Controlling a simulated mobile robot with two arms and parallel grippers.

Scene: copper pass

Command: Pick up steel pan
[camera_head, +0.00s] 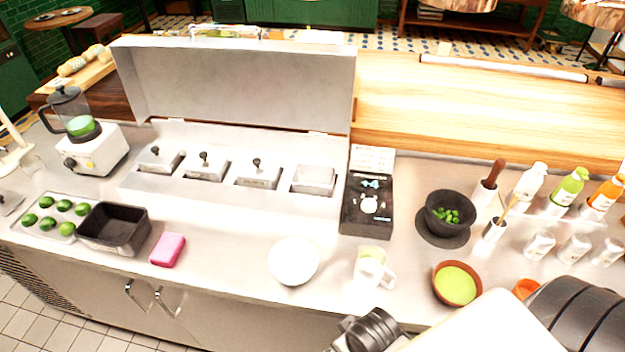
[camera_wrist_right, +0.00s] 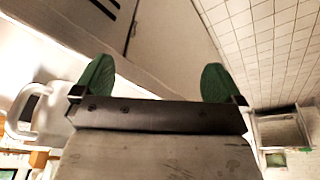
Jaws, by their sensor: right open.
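No separate, clearly identifiable steel pan shows. A square steel pan-like insert (camera_head: 313,178) without a knob sits at the right end of the steel counter unit, right of several knobbed lids (camera_head: 257,174). My right gripper (camera_wrist_right: 157,84) is open in the right wrist view, its two green fingertips wide apart with nothing between them. It is near the cabinet front and tiled floor, away from the insert. In the head view my right arm comes in at the lower right, and its fingertips are hidden. My left gripper is not in view.
A white bowl (camera_head: 293,261), glass mug (camera_head: 373,268), pink sponge (camera_head: 167,249) and black tray (camera_head: 113,228) stand near the counter's front. A black scale (camera_head: 367,205) is right of the unit. A dark mortar (camera_head: 449,213) and green-filled bowl (camera_head: 456,284) stand farther right.

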